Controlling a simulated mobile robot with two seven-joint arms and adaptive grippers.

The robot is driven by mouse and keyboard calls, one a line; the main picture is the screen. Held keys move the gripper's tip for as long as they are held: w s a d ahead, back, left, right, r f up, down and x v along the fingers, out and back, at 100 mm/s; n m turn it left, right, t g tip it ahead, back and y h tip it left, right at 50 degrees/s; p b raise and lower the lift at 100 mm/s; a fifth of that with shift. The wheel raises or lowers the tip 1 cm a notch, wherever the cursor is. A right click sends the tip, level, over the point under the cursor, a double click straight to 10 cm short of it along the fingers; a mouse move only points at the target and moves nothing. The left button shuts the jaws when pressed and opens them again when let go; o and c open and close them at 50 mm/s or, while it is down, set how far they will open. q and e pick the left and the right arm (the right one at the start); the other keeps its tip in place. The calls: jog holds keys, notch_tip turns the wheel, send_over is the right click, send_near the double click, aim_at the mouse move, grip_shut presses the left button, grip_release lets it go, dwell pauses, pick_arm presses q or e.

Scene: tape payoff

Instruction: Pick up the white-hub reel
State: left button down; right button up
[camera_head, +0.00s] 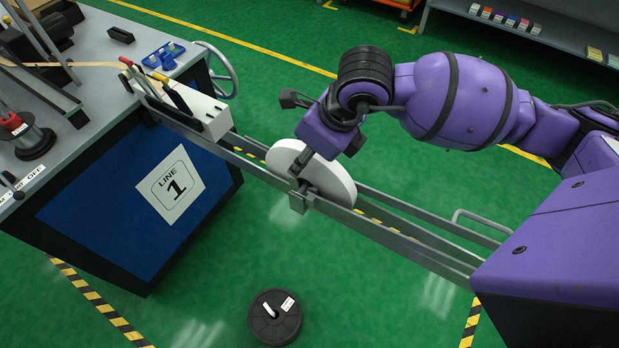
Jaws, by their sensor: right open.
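A large white reel (338,183) stands on edge between two metal rails, its face turned to the left. Its hub is mostly hidden behind my right gripper (303,168), so I cannot tell the hub's colour. My right gripper is open and points down at the middle of the reel's face; I cannot tell whether it touches. A black disc-shaped reel (266,329) with a white piece at its middle and a white label lies low in the picture, apart from the gripper. My left gripper is not in view.
The rails (405,243) run from a grey bench (95,50) with a blue "LINE 1" panel toward the lower right. A white block (203,112) with tools sits at their bench end. A handwheel (222,75) is beside it. A shelf of small boxes (540,22) stands at the back.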

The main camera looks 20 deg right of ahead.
jog(key=shift+x, duration=1.25)
grip_shut()
jog(key=shift+r, duration=0.1)
